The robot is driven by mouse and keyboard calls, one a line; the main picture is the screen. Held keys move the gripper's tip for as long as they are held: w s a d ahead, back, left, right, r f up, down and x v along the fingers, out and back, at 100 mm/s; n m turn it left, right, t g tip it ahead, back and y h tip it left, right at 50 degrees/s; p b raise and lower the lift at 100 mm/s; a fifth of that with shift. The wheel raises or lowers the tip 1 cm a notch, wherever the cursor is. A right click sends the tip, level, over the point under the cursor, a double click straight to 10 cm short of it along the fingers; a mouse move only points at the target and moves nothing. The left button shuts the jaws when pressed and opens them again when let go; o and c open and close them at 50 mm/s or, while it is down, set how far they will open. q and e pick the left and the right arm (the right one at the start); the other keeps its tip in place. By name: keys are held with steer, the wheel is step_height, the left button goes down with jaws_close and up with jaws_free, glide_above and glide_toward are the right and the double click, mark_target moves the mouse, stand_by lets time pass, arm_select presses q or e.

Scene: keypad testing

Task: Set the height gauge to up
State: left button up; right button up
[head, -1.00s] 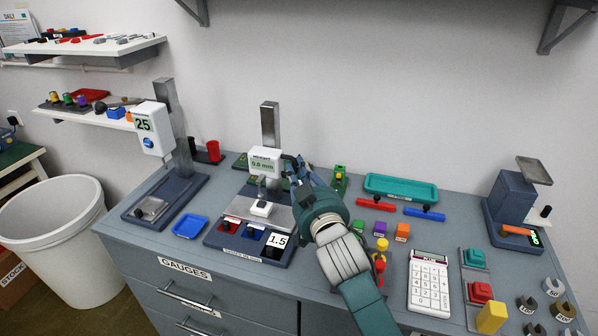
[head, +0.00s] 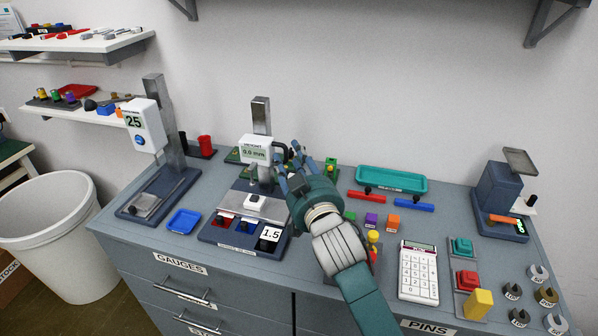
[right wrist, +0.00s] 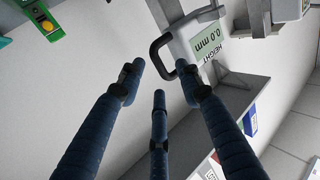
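The height gauge (head: 256,149) is a white box on an upright metal column, with a grey base below. Its display reads 0.0 mm, and it also shows at the top of the right wrist view (right wrist: 196,40). A dark loop handle (right wrist: 160,58) sticks out from its side. My right gripper (head: 288,160) is beside the gauge on its handle side. In the right wrist view its fingers (right wrist: 160,84) are spread and empty, with the handle just past the fingertips. I cannot tell whether a finger touches it. My left gripper is not in view.
Another gauge (head: 144,125) reading 25 stands to the left, with a blue tray (head: 184,221) between them. Coloured cubes (head: 372,220), a teal tray (head: 392,183) and a calculator (head: 418,272) lie right of my arm. A wall (head: 380,90) stands behind the bench.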

steer(key=v, duration=1.1)
steer(key=shift+r, duration=0.2)
